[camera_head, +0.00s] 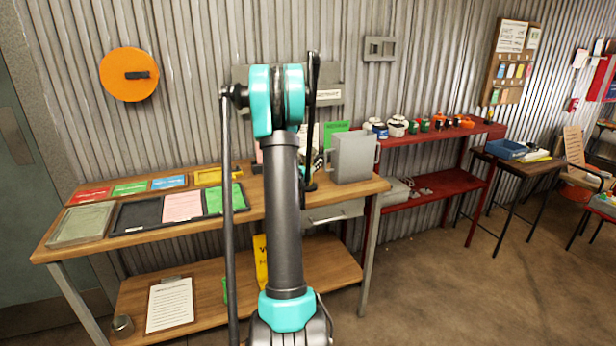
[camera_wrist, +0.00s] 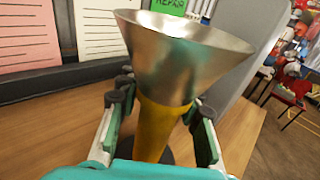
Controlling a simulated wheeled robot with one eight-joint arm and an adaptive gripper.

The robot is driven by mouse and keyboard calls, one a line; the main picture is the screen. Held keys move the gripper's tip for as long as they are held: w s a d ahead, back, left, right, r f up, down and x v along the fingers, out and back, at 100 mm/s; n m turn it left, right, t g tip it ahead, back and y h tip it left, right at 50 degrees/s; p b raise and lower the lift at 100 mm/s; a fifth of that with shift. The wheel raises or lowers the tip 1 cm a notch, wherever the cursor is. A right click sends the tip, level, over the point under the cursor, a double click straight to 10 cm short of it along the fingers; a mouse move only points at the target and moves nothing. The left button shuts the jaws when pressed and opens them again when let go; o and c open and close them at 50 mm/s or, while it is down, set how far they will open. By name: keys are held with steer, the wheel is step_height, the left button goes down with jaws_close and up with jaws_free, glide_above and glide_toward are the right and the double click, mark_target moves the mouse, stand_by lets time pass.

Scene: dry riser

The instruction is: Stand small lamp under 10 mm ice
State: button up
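In the wrist view, a small object, likely the lamp, has a wide shiny metal cone (camera_wrist: 185,50) on top of a yellow body (camera_wrist: 160,122). A dark round part shows at its foot, above the wooden bench top (camera_wrist: 240,125). My gripper (camera_wrist: 160,104) has one finger on each side of the yellow body, just below the cone. Whether both pads press on it cannot be told. In the head view my arm hides the gripper and lamp. Cards lie on the bench (camera_head: 330,194): pink (camera_head: 183,206) and green (camera_head: 226,198) in a dark tray. No ice label is readable.
Red (camera_head: 88,195), blue (camera_head: 169,182) and yellow (camera_head: 215,175) cards line the bench's back. A grey upright box (camera_head: 353,157) stands at the bench's right end. A red shelf unit (camera_head: 440,134) with small items is further right. Open floor lies at the lower right.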

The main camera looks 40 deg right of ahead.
jaws_close()
steer(key=shift+r, duration=0.15)
stand_by(0.4)
